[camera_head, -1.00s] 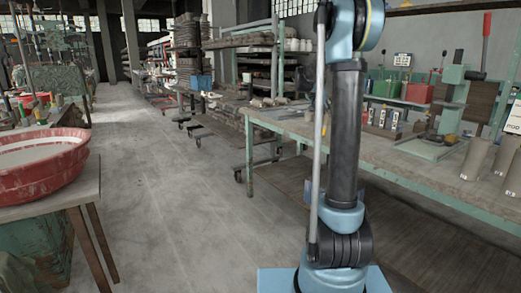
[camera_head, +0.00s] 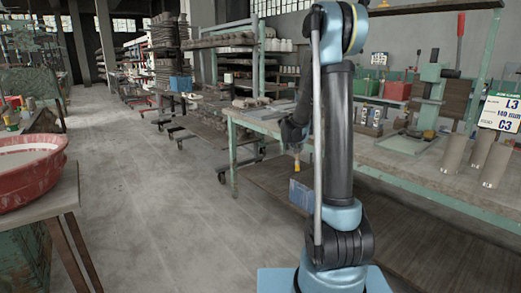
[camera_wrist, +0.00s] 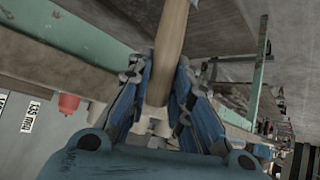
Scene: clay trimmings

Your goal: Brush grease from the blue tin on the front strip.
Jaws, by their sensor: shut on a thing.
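In the wrist view, the two blue-padded fingers of my gripper (camera_wrist: 163,72) are closed around a wooden handle, seemingly of a brush (camera_wrist: 172,32). In the head view, the gripper (camera_head: 295,142) is a dark shape just left of my upright arm, partly hidden by it. The brush (camera_head: 297,162) points down from it, with a small yellowish part showing. The gripper appears in front of the near left end of the green-legged workbench (camera_head: 407,158). I cannot make out the blue tin or its front strip in either view.
Grey cylinders (camera_head: 455,152) stand on the bench at right, near a lever press (camera_head: 430,95) and a red box (camera_head: 398,90). A red basin (camera_head: 25,175) sits on a table at left. The concrete aisle (camera_head: 150,200) between is clear; wheeled racks stand farther back.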

